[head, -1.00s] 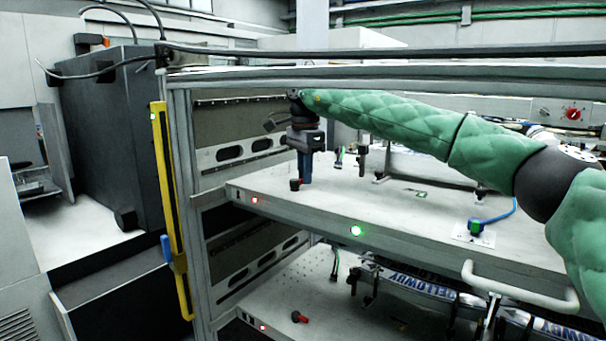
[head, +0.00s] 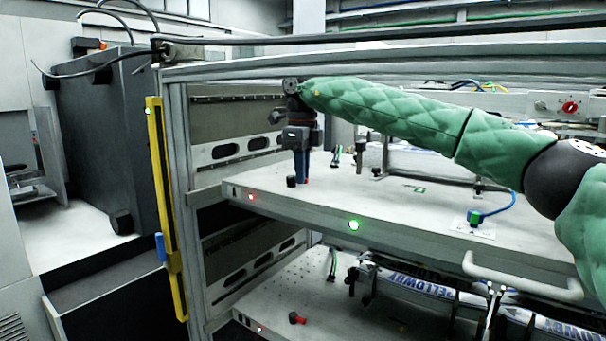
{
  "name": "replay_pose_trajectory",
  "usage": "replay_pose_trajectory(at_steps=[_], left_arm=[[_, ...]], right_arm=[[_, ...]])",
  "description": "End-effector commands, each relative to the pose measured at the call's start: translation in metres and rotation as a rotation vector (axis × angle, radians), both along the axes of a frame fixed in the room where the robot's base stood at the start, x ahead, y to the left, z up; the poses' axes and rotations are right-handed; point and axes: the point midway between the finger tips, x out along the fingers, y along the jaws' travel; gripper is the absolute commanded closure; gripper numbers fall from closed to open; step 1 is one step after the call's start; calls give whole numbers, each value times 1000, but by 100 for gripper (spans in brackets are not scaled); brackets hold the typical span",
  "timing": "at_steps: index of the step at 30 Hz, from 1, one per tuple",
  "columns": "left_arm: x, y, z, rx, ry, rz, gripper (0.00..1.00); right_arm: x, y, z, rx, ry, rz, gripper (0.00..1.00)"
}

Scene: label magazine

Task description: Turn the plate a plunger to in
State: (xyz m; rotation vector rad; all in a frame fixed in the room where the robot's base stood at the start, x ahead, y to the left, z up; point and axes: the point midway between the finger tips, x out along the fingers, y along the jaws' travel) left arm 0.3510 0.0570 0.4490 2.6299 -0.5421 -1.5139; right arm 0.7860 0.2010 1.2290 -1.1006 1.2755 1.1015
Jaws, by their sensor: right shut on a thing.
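The upper plate (head: 400,205) is a pale shelf with a red light and a green light on its front edge. A plunger (head: 291,181) stands near its left front corner, with its black end showing. My right gripper (head: 302,178) reaches straight down over this plunger, with blue fingers shut on it; the fingers hide most of it. A second plunger (head: 297,318), red with a black end, is on the lower plate (head: 270,297). I cannot read which plate is a, nor any in or out mark. My left gripper is not in view.
A metal frame post (head: 185,190) and a yellow bar (head: 166,210) stand left of the plates. Small clamps (head: 359,155) stand behind the gripper.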

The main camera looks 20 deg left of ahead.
Motion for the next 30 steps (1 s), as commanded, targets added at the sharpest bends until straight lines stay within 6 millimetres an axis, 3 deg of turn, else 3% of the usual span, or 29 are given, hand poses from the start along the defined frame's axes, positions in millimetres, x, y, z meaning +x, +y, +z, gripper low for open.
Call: replay_pose_trajectory(at_steps=[10, 29, 30], left_arm=[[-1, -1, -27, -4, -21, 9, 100], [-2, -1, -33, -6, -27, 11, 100], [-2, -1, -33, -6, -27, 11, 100]], right_arm=[[-4, 1, 2, 3, -4, -175, 100], [-5, 1, 3, 3, -4, -221, 100], [-5, 1, 3, 3, -4, -221, 83]])
